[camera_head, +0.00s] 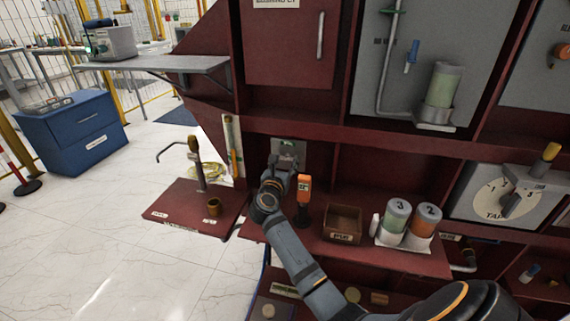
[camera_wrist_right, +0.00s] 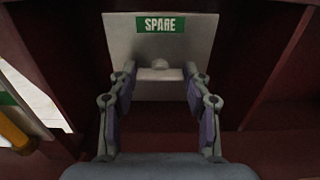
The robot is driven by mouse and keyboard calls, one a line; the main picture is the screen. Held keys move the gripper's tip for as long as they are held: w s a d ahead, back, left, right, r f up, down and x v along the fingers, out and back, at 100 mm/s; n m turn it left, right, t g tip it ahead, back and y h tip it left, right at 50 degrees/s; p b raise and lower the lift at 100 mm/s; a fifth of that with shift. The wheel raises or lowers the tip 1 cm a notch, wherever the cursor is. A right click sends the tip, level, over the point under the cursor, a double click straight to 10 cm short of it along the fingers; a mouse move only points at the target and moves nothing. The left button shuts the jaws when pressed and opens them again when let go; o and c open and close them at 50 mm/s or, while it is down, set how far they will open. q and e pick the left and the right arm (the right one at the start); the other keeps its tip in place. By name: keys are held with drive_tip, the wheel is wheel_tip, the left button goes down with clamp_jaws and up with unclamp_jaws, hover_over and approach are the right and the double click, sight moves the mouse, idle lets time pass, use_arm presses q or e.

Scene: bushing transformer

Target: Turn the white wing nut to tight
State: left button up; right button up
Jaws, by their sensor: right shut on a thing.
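The white wing nut (camera_wrist_right: 160,71) sits on a light grey plate (camera_wrist_right: 117,30) with a green SPARE label in the right wrist view. The same plate (camera_head: 289,147) shows in the head view at the back of a dark red bay. My right gripper (camera_wrist_right: 160,80) reaches straight toward the plate, with one finger on each side of the wing nut, and is shut on its wings. In the head view my right gripper (camera_head: 284,165) hides the nut. My left gripper is in neither view.
An orange handheld tool (camera_head: 304,187) stands just right of my gripper. An open brown box (camera_head: 343,223) and numbered canisters (camera_head: 397,215) stand farther right on the red shelf. Red bay walls flank the plate.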

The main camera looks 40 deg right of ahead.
idle(0.3)
drive_tip(key=o, duration=1.2)
drive_tip(key=shift+c, duration=0.2)
drive_tip(key=shift+s+a, duration=0.25)
drive_tip(key=shift+a, duration=0.1)
drive_tip(key=v, duration=0.6)
drive_tip(key=shift+s+a, duration=0.2)
